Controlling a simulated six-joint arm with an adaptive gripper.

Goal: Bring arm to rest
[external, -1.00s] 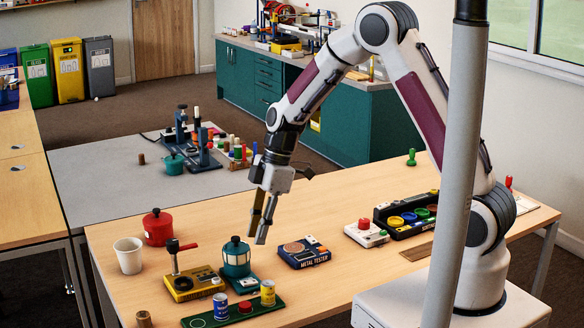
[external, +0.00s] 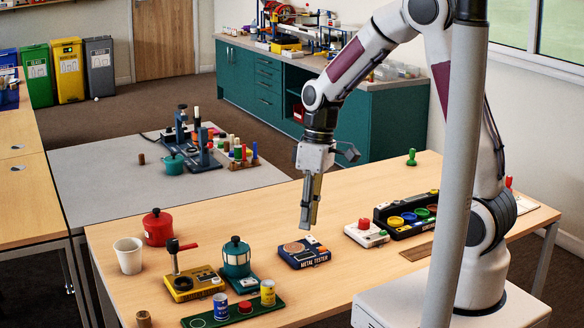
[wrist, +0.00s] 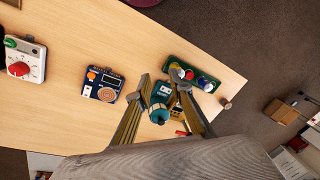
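My gripper (external: 308,224) hangs in the air above the wooden table (external: 340,260), pointing down, close above or behind the blue metal tester (external: 304,254) in the external view. In the wrist view my gripper (wrist: 160,76) has its two fingers apart with nothing between the tips. The teal pot (wrist: 158,112) shows below and between the fingers there. The metal tester (wrist: 102,86) lies left of the fingers in that view.
A red pot (external: 158,228), white cup (external: 129,256), yellow device (external: 192,284) and green tray (external: 222,316) with cans stand at the table's left. A red-button box (external: 366,234) and a black tray (external: 408,215) stand right. The table's middle back is clear.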

